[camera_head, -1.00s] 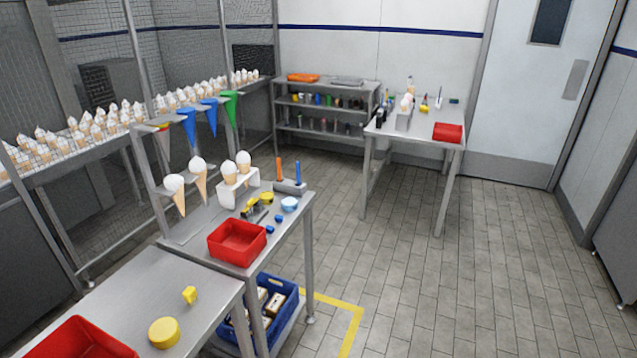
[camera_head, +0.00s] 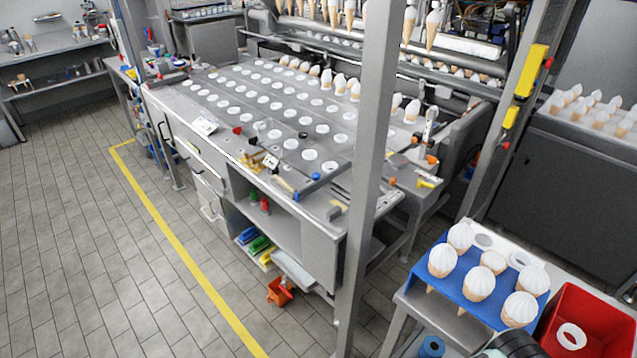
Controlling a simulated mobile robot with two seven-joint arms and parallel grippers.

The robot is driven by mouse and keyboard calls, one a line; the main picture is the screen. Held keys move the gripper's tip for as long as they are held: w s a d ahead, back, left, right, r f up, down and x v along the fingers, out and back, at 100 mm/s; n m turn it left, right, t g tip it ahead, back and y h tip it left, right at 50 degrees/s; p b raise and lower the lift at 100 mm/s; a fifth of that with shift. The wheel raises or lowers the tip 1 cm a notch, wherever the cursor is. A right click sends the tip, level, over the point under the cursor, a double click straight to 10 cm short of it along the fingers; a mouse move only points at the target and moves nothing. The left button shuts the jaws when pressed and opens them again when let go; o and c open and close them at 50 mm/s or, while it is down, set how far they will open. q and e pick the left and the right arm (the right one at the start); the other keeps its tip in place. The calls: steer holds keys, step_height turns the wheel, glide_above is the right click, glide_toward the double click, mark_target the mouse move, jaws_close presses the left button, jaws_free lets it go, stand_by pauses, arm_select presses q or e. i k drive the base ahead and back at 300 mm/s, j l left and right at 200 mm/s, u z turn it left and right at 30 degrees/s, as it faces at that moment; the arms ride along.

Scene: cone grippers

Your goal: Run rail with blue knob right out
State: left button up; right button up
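A long metal machine table (camera_head: 205,112) with rows of round white-rimmed holes fills the middle of the view. Near its front right corner is a small blue knob (camera_head: 315,176). A red knob (camera_head: 237,130) and a black knob (camera_head: 303,134) show farther along the top. The rail at the blue knob is too small to make out clearly, and I cannot tell how far out it stands.
A grey upright post (camera_head: 368,170) stands in front of the machine's right end. A blue cone rack (camera_head: 455,287) and a red bin (camera_head: 600,325) are at the lower right. An orange container (camera_head: 280,290) sits on the floor. The floor at left is clear, with a yellow line (camera_head: 180,245).

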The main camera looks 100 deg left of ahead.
mark_target(341, 177)
steer(key=u, duration=3.2)
steer(key=i+j+z, duration=0.2)
steer(key=j, duration=0.25)
steer(key=j+z, duration=0.2)
steer(key=j, duration=0.2)
